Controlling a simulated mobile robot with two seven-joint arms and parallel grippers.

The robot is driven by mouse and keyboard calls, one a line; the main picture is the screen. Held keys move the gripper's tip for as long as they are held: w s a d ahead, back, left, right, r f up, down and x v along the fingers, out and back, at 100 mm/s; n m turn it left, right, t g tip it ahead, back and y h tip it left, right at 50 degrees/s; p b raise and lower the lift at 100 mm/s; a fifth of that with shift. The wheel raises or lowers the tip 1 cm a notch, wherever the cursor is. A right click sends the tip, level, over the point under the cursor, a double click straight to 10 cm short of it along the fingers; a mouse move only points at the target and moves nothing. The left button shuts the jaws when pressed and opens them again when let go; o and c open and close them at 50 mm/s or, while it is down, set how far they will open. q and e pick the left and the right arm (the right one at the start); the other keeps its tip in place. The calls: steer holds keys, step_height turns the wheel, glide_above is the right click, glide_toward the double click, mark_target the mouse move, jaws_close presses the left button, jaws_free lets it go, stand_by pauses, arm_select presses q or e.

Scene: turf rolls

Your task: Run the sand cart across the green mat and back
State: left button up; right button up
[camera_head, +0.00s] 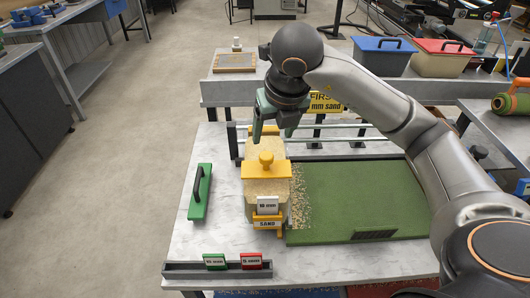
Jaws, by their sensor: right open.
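The sand cart (265,190) is a yellow box with a round knob (266,158) on top and tags reading "10 mm" and "SAND" on its near side. It stands at the left end of the green mat (355,192). A band of loose sand (299,196) lies on the mat just right of the cart. My right gripper (274,137) points down with its fingers apart. In the picture it is just above and behind the knob, and nothing shows between the fingers. My right arm covers part of the mat's right side. My left gripper is not in view.
Two rails (330,132) run along the mat's back. A green handled block (200,192) lies left of the cart. A dark holder (180,268) with green and red tags is in front.

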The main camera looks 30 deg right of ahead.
mark_target(267, 156)
steer(key=x, duration=1.2)
steer(key=shift+f+p, duration=0.15)
steer(key=shift+p, duration=0.25)
jaws_close()
stand_by(0.8)
